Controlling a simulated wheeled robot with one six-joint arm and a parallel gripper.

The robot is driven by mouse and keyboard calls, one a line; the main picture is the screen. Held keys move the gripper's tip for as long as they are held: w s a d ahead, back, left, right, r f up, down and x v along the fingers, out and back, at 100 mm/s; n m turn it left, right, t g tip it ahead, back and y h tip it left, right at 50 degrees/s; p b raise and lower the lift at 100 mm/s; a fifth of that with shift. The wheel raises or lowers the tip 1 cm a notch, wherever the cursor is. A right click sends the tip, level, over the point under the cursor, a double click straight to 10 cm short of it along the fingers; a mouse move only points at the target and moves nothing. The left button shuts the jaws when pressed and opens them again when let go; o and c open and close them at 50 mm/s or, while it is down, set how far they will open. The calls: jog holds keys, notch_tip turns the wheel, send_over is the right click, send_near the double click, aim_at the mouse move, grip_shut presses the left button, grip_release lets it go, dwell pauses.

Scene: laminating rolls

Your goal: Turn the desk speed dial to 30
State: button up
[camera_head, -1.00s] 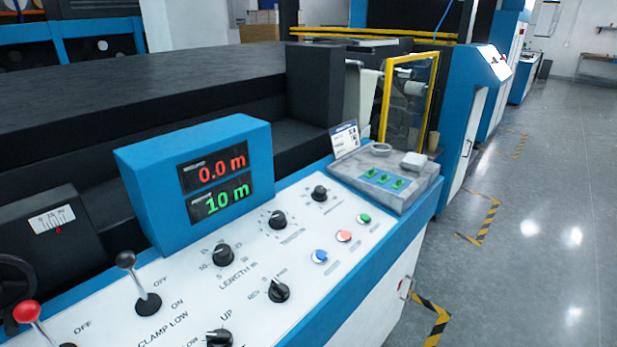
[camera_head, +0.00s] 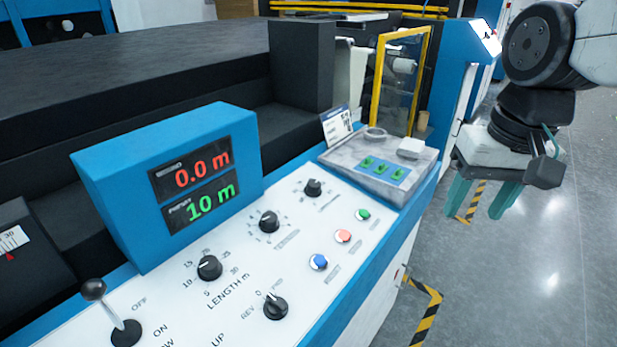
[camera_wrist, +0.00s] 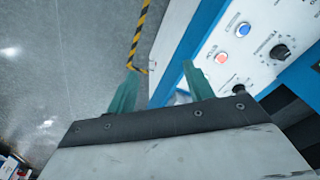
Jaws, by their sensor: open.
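Several black dials sit on the white sloping desk panel (camera_head: 180,318). One is lettered LENGTH m (camera_head: 209,268), with numbers from 5 to 30 around it. A middle dial (camera_head: 269,221) and a far dial (camera_head: 313,187) have lettering too small to read, so I cannot tell which is the speed dial. A REV/FWD selector (camera_head: 275,306) sits nearer. My gripper (camera_head: 476,208) is open and empty, with green fingers pointing down, right of the desk above the floor. In the wrist view, its fingers (camera_wrist: 161,88) are apart, with a dial (camera_wrist: 281,51) beyond to the right.
A blue display box (camera_head: 165,185) reads 0.0 m and 10 m. Blue, red and green buttons (camera_head: 343,236) lie right of the dials. A lever (camera_head: 110,315) stands at the left. A grey tray (camera_head: 385,160) and yellow-framed guard (camera_head: 402,80) are at the far end. Floor right is open.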

jog(key=w+a, duration=0.9)
jog(key=w, duration=0.4)
jog(key=m+y, duration=0.1)
jog(key=m, duration=0.1)
send_near(314, 183)
jog(key=shift+w+d+f+g, duration=0.15)
jog(key=shift+w+f+g, duration=0.25)
jog(key=shift+f, duration=0.55)
jog(key=f, duration=0.4)
jog(key=a+f, duration=0.1)
jog(key=f, duration=0.2)
jog(key=shift+w+a, duration=0.1)
jog(key=shift+w, duration=0.05)
jog(key=shift+c, duration=0.3)
jog(key=c, duration=0.9)
